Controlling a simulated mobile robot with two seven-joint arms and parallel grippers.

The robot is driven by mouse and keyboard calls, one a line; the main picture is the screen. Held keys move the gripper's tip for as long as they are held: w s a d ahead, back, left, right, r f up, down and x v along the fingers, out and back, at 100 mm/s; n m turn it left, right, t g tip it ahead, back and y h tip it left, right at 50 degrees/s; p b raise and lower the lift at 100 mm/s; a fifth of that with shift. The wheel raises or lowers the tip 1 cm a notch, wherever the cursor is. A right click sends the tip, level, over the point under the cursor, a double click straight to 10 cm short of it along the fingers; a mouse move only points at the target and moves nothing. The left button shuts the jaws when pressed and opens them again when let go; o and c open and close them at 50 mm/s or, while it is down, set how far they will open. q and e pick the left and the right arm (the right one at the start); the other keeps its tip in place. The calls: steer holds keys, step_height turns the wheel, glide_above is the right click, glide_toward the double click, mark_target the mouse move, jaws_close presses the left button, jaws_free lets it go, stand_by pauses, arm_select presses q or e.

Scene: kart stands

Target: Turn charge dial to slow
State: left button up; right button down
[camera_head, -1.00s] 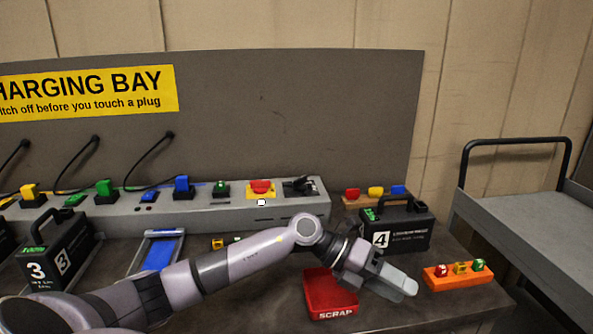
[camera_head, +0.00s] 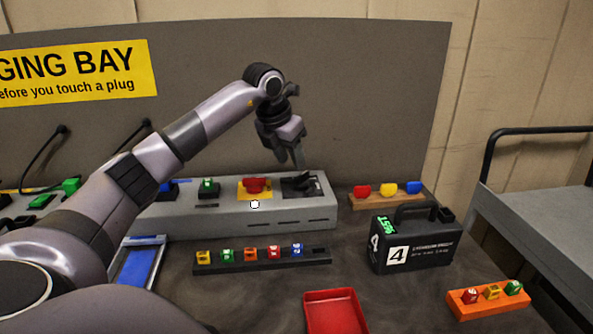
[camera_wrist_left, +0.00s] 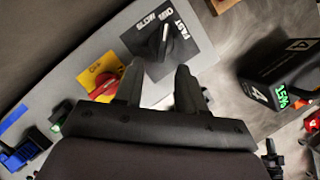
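The charge dial (camera_head: 299,184) is a black knob on a dark plate at the right end of the grey console. In the left wrist view the dial (camera_wrist_left: 158,42) shows a white pointer line, which appears to face the OFF label, between SLOW and FAST. My left gripper (camera_head: 290,161) is above the console, between the red switch and the dial. In the left wrist view its two fingers (camera_wrist_left: 158,68) are apart with nothing between them, and the dial lies just beyond the tips.
A red switch on a yellow plate (camera_head: 255,185) sits left of the dial, close to my fingers. Battery case 4 (camera_head: 417,240) stands to the right. A block rack (camera_head: 215,267) and a red tray (camera_head: 335,295) lie in front. The back panel (camera_head: 350,100) rises behind.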

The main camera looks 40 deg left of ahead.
mark_target(298, 177)
arm_select(q)
steer(key=x, duration=0.6)
steer(key=shift+d, duration=0.15)
jaws_close()
